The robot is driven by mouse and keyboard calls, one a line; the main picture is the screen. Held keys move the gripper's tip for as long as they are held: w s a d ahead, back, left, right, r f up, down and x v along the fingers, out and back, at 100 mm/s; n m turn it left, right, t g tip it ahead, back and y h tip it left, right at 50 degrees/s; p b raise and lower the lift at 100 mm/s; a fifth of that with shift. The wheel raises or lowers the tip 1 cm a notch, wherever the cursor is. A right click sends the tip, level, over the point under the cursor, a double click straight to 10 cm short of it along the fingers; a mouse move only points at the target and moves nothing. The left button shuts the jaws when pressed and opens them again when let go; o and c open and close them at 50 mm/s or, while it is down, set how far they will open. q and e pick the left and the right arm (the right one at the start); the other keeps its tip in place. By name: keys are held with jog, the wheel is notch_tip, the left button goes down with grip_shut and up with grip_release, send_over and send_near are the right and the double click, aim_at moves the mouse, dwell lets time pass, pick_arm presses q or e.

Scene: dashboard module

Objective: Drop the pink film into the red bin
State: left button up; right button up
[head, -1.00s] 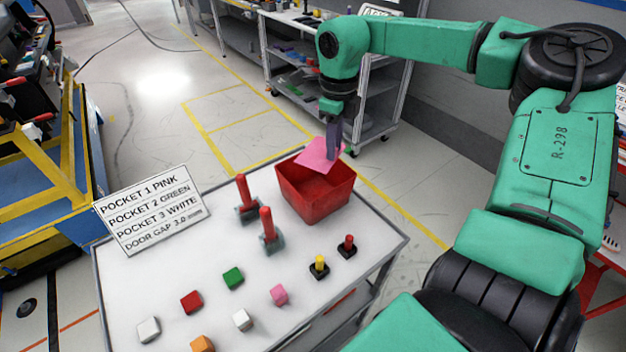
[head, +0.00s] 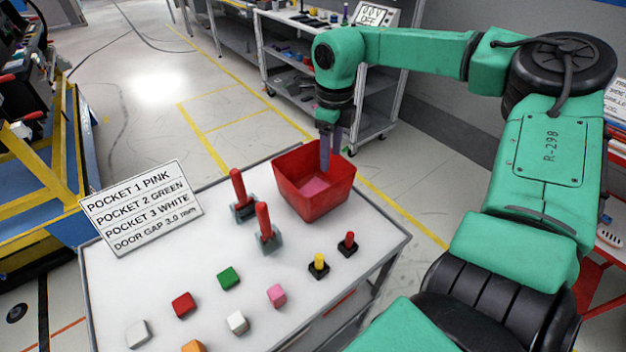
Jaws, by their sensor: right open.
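The red bin (head: 314,202) stands at the far edge of the white table. The pink film (head: 316,186) lies inside it, low down, partly hidden by the bin's front wall. My right gripper (head: 326,168) points down with its fingertips at the bin's opening, above the film and apart from it. It is open and empty. My left gripper is not in view.
Two red-handled tools (head: 264,228) stand left of the bin. Several coloured cubes (head: 229,278) and two small knobs (head: 347,244) sit on the table (head: 150,285). A sign (head: 142,208) stands at its left edge. A shelf cart (head: 300,85) stands behind.

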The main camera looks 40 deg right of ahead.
notch_tip(320, 180, up, 14)
jog(key=b, duration=0.1)
jog(key=shift+r, duration=0.15)
dwell(0.4)
